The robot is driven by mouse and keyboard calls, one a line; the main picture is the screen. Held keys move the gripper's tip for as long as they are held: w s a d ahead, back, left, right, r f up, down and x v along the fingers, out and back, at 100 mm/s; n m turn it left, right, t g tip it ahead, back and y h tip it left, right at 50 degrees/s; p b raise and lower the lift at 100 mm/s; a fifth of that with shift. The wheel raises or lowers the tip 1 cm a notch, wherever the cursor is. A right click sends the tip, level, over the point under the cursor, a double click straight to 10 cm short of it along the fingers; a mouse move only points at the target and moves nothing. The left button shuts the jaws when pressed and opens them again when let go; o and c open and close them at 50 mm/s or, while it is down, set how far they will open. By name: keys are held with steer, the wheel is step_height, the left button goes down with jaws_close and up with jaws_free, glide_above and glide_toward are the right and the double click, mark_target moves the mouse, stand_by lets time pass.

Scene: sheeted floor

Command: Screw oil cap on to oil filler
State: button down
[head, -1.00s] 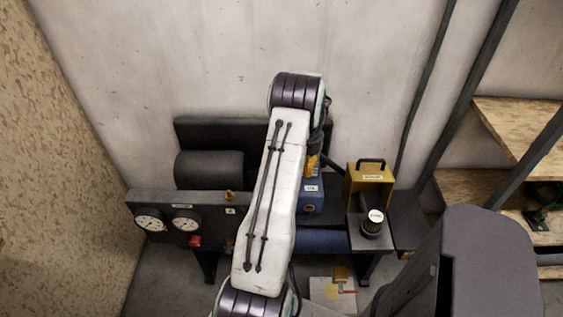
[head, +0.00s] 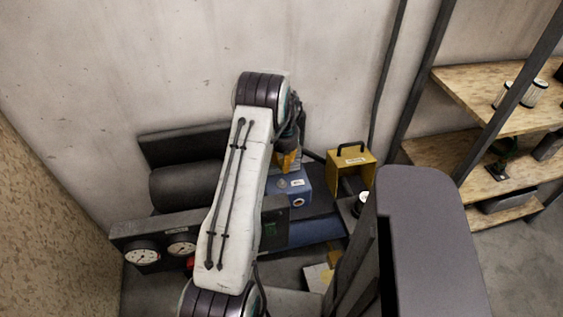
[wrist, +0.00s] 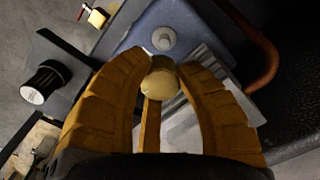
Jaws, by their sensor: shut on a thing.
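My gripper (wrist: 160,75) has orange fingers, shut on a pale yellowish rounded cap (wrist: 160,86) in the wrist view. Just beyond the cap is a grey-white round filler (wrist: 163,38) on top of a blue housing (wrist: 190,22). In the picture the cap is below the filler and apart from it; the height gap cannot be told. In the head view the gripper (head: 287,162) is over the back of the blue housing (head: 289,198), partly behind my arm. The filler (head: 282,184) shows as a small pale knob there. The cap cannot be made out in the head view.
A yellow box with a handle (head: 350,172) stands right of the housing. A black cylinder with a white top (wrist: 42,82) is at left in the wrist view. A copper pipe (wrist: 267,62) curves close on the right. Gauges (head: 142,252) and wooden shelves (head: 470,165) flank the machine.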

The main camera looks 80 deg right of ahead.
mark_target(282, 180)
steer(key=shift+w, duration=0.35)
steer(key=shift+m, duration=0.3)
steer(key=shift+f+b, duration=2.4)
steer(key=shift+f, duration=0.55)
steer(key=shift+f+b, duration=1.15)
steer(key=shift+f, duration=0.05)
